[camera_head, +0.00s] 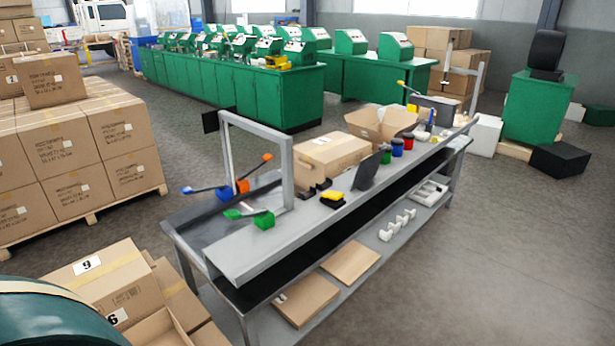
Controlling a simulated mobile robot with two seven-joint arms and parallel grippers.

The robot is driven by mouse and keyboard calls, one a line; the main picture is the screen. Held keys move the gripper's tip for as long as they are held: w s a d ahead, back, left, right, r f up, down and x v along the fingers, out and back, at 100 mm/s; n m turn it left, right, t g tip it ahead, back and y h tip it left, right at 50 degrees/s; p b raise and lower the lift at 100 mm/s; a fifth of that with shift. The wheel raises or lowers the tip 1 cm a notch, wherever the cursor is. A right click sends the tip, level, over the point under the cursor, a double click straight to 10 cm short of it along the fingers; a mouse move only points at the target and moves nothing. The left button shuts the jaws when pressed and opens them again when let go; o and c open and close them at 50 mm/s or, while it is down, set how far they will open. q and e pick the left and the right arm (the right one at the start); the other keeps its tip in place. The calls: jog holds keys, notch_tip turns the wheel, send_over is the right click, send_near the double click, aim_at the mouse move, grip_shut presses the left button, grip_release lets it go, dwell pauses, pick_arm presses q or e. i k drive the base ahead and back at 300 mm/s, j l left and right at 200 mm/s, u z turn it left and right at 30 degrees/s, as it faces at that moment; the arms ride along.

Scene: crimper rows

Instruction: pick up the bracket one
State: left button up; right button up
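No part that I can surely name the bracket stands out. Several small white bracket-like pieces (397,223) stand in a row on the lower shelf of the grey workbench (228,255). A larger white piece (430,191) lies further back on that shelf. On the bench top are a green part (264,220), a blue part (226,193) and an orange-handled part (243,186) beside a grey upright frame (287,170). Neither of my grippers is in view.
A closed carton (330,160), an open carton (380,124) and a dark upright panel (367,172) crowd the bench top. Stacked cartons (60,140) stand left, more cartons (100,280) at front left. Green cabinets (230,92) stand behind.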

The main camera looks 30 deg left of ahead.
aim_at(328, 183)
jog(key=i+l+u, duration=0.15)
jog(key=i+u, duration=0.25)
jog(key=i+l+u, duration=0.2)
jog(key=u, duration=0.25)
jog(key=i+l+u, duration=0.2)
jog(key=l+u, duration=0.2)
jog(key=i+l+u, duration=0.2)
jog(key=u, duration=0.2)
jog(key=i+l+u, duration=0.1)
jog(key=l+u, duration=0.75)
jog(key=l, duration=0.15)
jog(key=l+u, duration=0.4)
jog(key=l, duration=0.05)
